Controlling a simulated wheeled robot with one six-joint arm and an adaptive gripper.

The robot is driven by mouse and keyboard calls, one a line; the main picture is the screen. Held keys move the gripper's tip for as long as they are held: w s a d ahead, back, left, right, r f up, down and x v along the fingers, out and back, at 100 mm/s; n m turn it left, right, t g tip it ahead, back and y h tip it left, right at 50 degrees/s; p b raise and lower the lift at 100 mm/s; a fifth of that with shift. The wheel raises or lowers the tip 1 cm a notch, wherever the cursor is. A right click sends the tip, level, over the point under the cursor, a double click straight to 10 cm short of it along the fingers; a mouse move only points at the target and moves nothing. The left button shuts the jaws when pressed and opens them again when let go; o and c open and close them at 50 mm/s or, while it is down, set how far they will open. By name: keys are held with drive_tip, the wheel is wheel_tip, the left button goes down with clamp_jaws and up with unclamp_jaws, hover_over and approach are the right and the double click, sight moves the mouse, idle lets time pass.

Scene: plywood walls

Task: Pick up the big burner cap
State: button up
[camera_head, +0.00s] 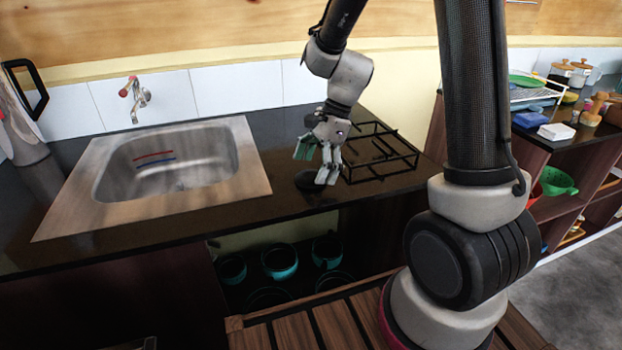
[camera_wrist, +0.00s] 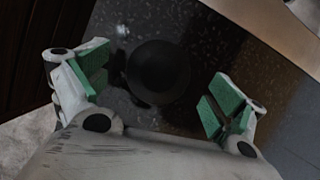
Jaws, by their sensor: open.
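The big burner cap (camera_head: 309,182) is a round black disc lying on the dark countertop, between the sink and the stove grate. In the wrist view the cap (camera_wrist: 158,72) lies flat between and slightly beyond the green finger pads. My gripper (camera_head: 318,164) is open and just above the cap, its fingers pointing down. In the wrist view my gripper (camera_wrist: 157,88) has its fingers wide apart on either side of the cap, with nothing held. In the head view one finger hides part of the cap.
A black wire stove grate (camera_head: 380,155) stands close at the right of my gripper. A steel sink (camera_head: 170,160) is set in the counter (camera_head: 230,212) at the left. Teal pots (camera_head: 280,262) sit on a shelf below. The counter's front edge is near the cap.

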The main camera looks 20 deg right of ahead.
drive_tip(key=shift+a+f, duration=0.2)
drive_tip(key=shift+f, duration=0.35)
drive_tip(key=c, duration=1.1)
drive_tip(key=shift+c, duration=0.2)
drive_tip(key=shift+r, duration=0.15)
